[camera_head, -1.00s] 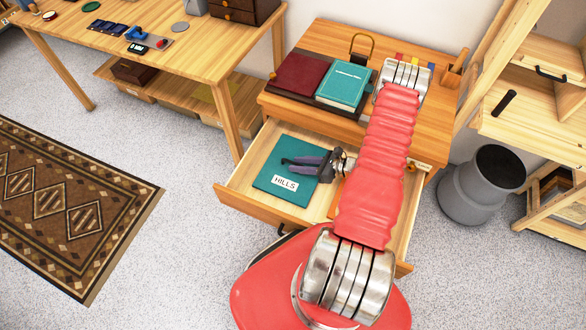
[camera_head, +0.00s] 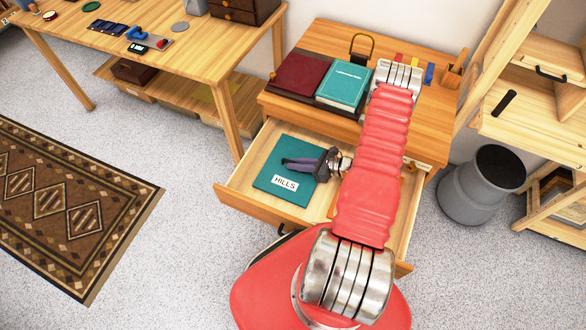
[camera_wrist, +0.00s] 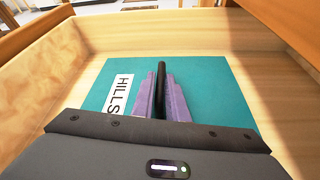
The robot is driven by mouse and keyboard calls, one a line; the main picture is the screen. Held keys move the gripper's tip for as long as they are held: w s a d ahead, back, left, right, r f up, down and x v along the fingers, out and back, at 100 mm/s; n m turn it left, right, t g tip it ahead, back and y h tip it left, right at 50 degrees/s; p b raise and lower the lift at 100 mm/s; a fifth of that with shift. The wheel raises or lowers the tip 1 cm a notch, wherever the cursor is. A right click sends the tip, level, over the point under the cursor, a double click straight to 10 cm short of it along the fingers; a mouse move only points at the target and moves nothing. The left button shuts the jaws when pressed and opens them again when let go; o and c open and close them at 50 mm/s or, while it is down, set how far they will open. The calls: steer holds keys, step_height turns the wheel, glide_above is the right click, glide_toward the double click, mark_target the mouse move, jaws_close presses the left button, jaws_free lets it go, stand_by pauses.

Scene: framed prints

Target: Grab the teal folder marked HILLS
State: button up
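The teal folder (camera_head: 267,178) lies flat in the open drawer, with a white HILLS label (camera_head: 285,183) near its front edge. In the wrist view the folder (camera_wrist: 215,95) fills the drawer's middle and its label (camera_wrist: 119,96) is left of the fingers. My gripper (camera_head: 287,162) reaches over the folder from the right. In the wrist view my gripper (camera_wrist: 161,82) has its purple fingers closed on a narrow black upright piece (camera_wrist: 161,72) on the folder. The fingers hide part of the folder.
The wooden drawer (camera_head: 235,197) has raised walls around the folder. A grey bin (camera_head: 482,185) stands at the right.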

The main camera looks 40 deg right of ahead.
mark_target(292, 177)
jaws_close()
steer(key=shift+r, duration=0.1)
stand_by(0.3)
steer(key=shift+r, duration=0.4)
steer(key=shift+a+r, duration=0.15)
steer(key=shift+r, duration=0.05)
steer(key=s+a, duration=0.2)
steer(key=a, duration=0.1)
steer(key=shift+a+r, duration=0.1)
steer(key=shift+r, duration=0.1)
step_height(292, 177, up, 13)
steer(key=shift+r, duration=0.15)
